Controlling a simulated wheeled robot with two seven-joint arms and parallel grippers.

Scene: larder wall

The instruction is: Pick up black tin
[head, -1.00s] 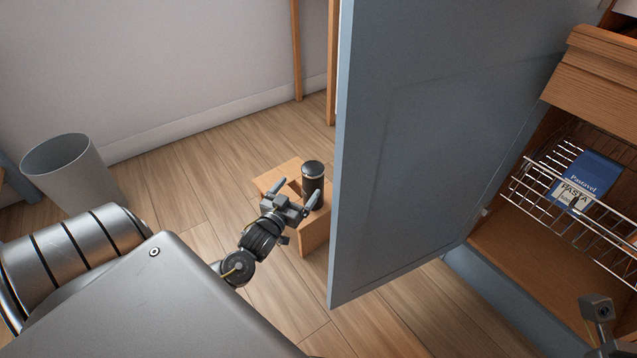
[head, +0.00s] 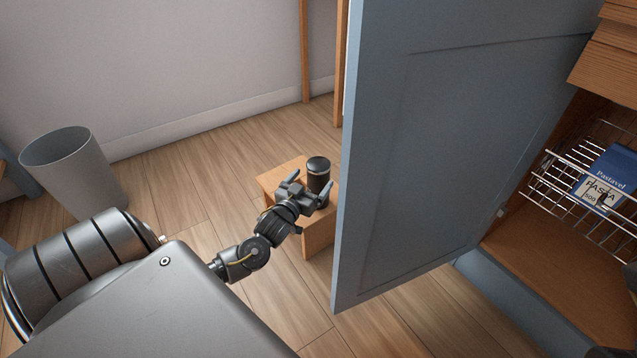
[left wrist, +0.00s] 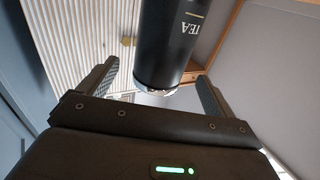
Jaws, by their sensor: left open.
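The black tin (head: 318,172) stands upright on a small wooden stool (head: 268,180) beside the open blue door. In the left wrist view the tin (left wrist: 172,45) bears the letters "TEA" and stands ahead of and between the finger tips. My left gripper (head: 308,190) is open, with its fingers pointing at the tin from the near side. In the left wrist view the open left gripper (left wrist: 157,85) has one finger on each side of the tin's near end. I cannot tell whether either finger touches it. My right gripper cannot be made out in the head view.
The blue cupboard door (head: 440,150) stands open close to the right of the stool. A wire basket (head: 560,195) in the cupboard holds a blue pasta packet (head: 612,180). A grey bin (head: 70,170) stands at the left by the wall. Floor between bin and stool is clear.

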